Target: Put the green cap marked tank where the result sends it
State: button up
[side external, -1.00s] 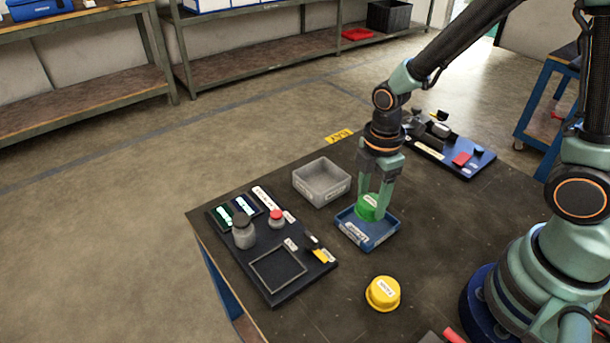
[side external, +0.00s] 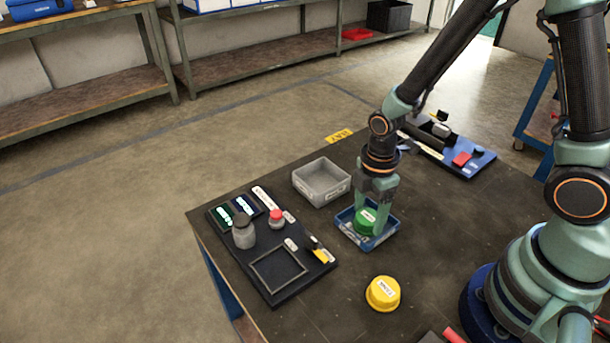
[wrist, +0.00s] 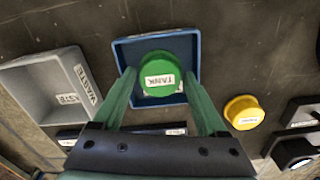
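The green cap (side external: 365,221), with a white TANK label, sits inside the blue tray (side external: 386,237). In the wrist view the cap (wrist: 160,73) is near the tray's middle, with the tray's blue rim (wrist: 160,38) around it. My gripper (side external: 368,218) reaches down into the tray over the cap. In the wrist view my gripper's fingers (wrist: 160,80) stand on either side of the cap with a small gap at each side, so it looks open. The tray's own label is too small to read.
A grey bin (side external: 320,198) labelled WASTE (wrist: 93,80) stands beside the tray. A yellow cap (side external: 383,293) lies in front. A dark board (side external: 245,272) with a bottle, a red-topped button and lit panels is at left. A blue board (side external: 480,160) with parts is behind.

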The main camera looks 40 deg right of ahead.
notch_tip(320, 180, up, 12)
notch_tip(320, 180, up, 11)
jog(key=m+t, duration=0.5)
jog(key=m, duration=0.9)
send_over(368, 216)
jog(key=s+d, duration=0.2)
jog(key=d, duration=0.2)
jog(key=shift+d+r+m+t, duration=0.25)
jog(key=shift+m+t, duration=0.05)
jog(key=shift+m, duration=0.4)
